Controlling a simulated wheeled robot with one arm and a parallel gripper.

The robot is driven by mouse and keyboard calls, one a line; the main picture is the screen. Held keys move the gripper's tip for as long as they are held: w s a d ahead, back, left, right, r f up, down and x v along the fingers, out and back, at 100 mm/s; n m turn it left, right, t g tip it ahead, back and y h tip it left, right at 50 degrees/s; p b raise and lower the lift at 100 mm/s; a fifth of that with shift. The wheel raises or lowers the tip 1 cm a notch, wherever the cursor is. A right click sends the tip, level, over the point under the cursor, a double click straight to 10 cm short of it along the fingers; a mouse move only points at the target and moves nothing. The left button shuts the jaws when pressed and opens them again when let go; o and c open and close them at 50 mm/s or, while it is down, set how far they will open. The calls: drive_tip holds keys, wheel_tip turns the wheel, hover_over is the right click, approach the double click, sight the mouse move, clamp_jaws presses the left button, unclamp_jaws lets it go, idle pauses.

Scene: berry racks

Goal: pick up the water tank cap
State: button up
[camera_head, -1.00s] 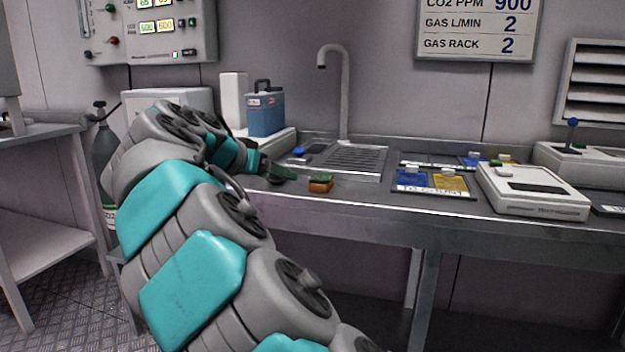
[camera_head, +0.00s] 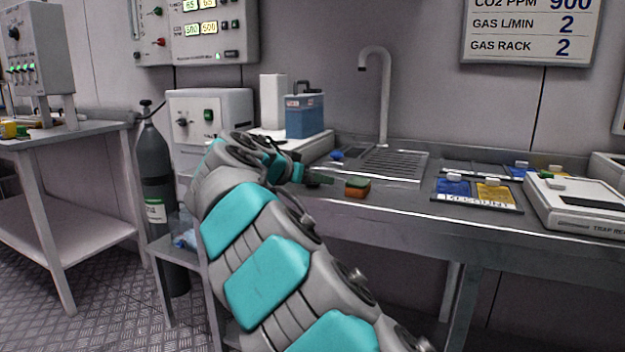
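A small blue piece (camera_head: 337,155), which may be the water tank cap, lies on the counter left of the sink's drainboard; it is too small to be sure. A blue tank (camera_head: 305,116) with a dark handle stands behind it to the left, by the wall. My gripper (camera_head: 320,180) is low over the counter's front edge, in front of the blue piece and apart from it in the picture. Its dark fingers point right, toward an orange and green sponge (camera_head: 357,189). The finger gap is hidden by the angle.
A tall faucet (camera_head: 385,95) rises behind the ribbed drainboard (camera_head: 385,163). Blue and yellow trays (camera_head: 476,193) and a white device (camera_head: 580,208) fill the counter's right. A grey gas cylinder (camera_head: 153,165) stands left of the counter, beside a metal table (camera_head: 70,140).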

clamp_jaws()
idle(0.7)
